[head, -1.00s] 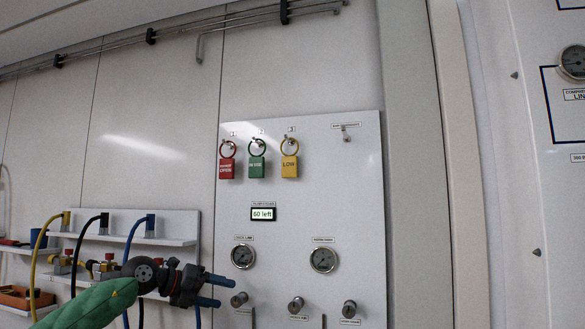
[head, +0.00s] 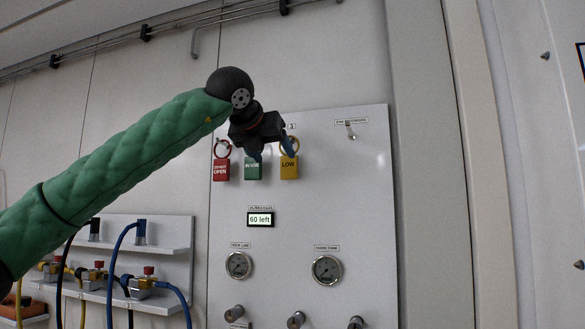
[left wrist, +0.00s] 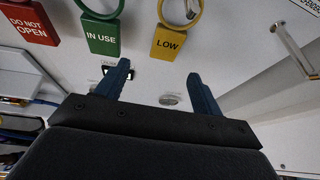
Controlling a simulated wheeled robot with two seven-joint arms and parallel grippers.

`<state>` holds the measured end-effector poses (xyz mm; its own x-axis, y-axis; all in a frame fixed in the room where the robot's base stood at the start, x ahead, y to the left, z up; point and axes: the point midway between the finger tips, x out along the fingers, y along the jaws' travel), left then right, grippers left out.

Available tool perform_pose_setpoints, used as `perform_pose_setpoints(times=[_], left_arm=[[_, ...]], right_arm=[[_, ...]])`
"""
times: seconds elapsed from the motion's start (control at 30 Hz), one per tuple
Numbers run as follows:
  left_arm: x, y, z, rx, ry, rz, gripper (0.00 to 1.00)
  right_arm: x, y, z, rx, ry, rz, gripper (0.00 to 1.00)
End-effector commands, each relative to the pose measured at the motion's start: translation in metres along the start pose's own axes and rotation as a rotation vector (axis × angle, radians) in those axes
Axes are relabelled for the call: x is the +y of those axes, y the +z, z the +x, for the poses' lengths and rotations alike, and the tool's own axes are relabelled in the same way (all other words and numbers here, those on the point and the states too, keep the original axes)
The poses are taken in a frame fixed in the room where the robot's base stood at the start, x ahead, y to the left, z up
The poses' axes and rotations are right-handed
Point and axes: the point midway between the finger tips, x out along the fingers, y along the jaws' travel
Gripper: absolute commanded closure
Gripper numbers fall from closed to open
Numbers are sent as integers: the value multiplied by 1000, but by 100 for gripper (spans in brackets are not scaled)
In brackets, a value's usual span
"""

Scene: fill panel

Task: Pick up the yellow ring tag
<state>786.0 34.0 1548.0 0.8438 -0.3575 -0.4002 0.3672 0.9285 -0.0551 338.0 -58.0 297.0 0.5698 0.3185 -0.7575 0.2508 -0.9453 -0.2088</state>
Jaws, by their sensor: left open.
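The yellow ring tag (head: 289,168), marked LOW, hangs on the panel as the right one of three tags. In the left wrist view the yellow tag (left wrist: 169,43) hangs by its yellow ring beyond the fingertips, roughly between them and toward the right finger. My left gripper (head: 272,150) is open in front of the upper tags; it partly hides the rings of the green and yellow tags in the head view. Its two blue fingers (left wrist: 160,75) are apart with nothing between them in the left wrist view. My right gripper is not in view.
A green IN USE tag (head: 253,170) hangs close left of the yellow one, and a red DO NOT OPEN tag (head: 221,170) further left. An empty hook (head: 351,131) sits at upper right. Gauges (head: 327,269) and knobs are below. Hoses and a shelf (head: 165,249) are at left.

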Motion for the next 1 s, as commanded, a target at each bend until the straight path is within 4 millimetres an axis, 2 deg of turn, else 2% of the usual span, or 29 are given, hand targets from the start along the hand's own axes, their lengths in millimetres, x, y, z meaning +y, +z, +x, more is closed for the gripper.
perform_pose_setpoints(times=[0.1, 0.2, 0.67, 0.9, 1.0], left_arm=[[-6, 9, -11, -17, 30, 11, 33], [-8, 12, -9, -19, 38, 13, 33], [-10, 18, 29, -19, 38, 13, 33], [-11, 20, 61, -18, 37, 12, 33], [-11, 20, 65, -20, 37, 13, 33]], right_arm=[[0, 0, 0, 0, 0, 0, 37], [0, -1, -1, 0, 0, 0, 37], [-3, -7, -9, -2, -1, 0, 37], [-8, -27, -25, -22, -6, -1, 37], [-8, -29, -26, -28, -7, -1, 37]])
